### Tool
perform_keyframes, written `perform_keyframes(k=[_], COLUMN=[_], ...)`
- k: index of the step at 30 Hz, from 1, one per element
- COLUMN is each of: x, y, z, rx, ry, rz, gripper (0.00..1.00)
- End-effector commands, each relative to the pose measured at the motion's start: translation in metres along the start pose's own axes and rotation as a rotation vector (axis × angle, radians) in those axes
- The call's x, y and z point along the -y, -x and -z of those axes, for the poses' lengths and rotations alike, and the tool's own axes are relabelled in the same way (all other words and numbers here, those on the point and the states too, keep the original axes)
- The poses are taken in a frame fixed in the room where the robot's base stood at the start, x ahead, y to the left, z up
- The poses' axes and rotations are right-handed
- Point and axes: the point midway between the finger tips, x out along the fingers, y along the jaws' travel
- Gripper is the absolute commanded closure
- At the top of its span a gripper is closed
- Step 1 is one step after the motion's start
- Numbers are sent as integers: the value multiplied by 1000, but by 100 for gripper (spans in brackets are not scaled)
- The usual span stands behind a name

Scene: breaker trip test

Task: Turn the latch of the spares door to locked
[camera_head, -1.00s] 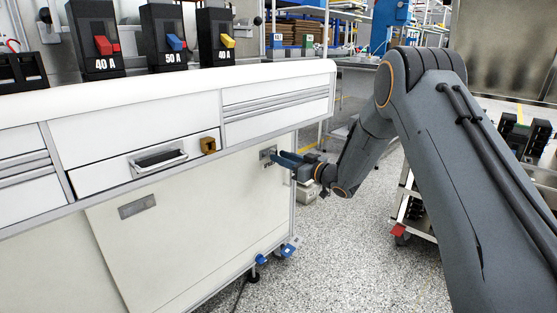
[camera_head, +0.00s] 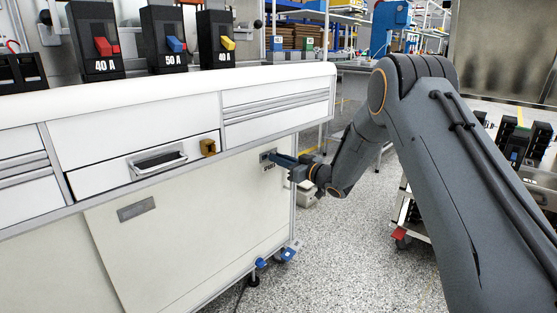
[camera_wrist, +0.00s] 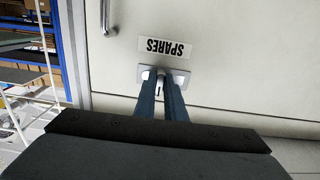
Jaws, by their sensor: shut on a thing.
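The spares door (camera_head: 200,230) is a pale panel under the workbench, closed as far as I can see. Its latch plate (camera_head: 266,155) is at the upper right of the door. The wrist view shows the latch plate (camera_wrist: 177,73) beside an upside-down SPARES label (camera_wrist: 165,47). My gripper (camera_head: 275,158) reaches the latch from the right. In the wrist view my gripper's blue fingers (camera_wrist: 161,85) are close together at the plate, shut on the latch knob, which they mostly hide.
Breakers (camera_head: 165,40) stand on the bench top. A cart (camera_head: 408,215) stands at the right. The speckled floor (camera_head: 350,260) is clear before the door.

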Motion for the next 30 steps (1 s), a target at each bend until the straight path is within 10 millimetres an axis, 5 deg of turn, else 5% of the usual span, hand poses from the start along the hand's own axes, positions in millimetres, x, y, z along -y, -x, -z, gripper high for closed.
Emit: perform_keyframes(k=[11,30], x=[0,-1], y=[0,0], z=[0,0], rx=[1,1], ry=[208,814], rz=[1,1], gripper=[100,100])
